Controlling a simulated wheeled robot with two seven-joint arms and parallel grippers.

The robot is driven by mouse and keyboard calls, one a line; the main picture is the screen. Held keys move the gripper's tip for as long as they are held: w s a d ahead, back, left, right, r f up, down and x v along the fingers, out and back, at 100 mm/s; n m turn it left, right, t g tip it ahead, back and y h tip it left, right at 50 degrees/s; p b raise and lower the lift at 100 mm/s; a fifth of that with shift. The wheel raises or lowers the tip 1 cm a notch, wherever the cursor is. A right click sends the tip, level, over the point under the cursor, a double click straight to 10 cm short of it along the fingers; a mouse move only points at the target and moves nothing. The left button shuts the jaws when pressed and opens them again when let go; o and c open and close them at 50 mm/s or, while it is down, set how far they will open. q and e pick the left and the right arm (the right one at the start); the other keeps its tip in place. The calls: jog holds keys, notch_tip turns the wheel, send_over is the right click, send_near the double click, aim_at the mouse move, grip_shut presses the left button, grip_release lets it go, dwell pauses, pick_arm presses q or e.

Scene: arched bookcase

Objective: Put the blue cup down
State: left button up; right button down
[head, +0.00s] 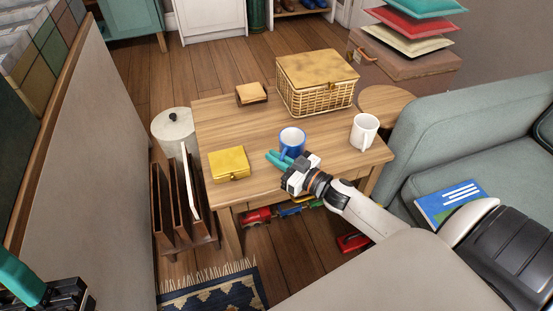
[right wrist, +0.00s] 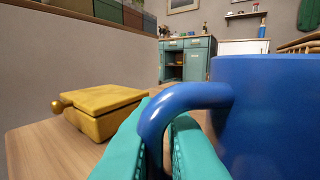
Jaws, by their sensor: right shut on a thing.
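The blue cup (head: 292,140) is at the front of the wooden table (head: 225,118), upright, with a white inside. My right gripper (head: 279,160) reaches it from the front right. In the right wrist view the teal fingers (right wrist: 168,150) are shut around the handle of the blue cup (right wrist: 270,110). The cup's base is hidden in both views, so I cannot tell whether it touches the tabletop. My left gripper (head: 30,285) shows only in part at the lower left corner of the head view, away from the table.
A white mug (head: 364,132) stands right of the cup, and a yellow box (head: 229,164) lies to its left. A wicker basket (head: 316,85) and a small brown item (head: 251,94) are farther back. The tabletop between them is bare. A sofa (head: 440,140) borders the right.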

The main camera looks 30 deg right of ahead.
jog(key=shift+f, duration=0.15)
jog(key=c, duration=1.5)
grip_release()
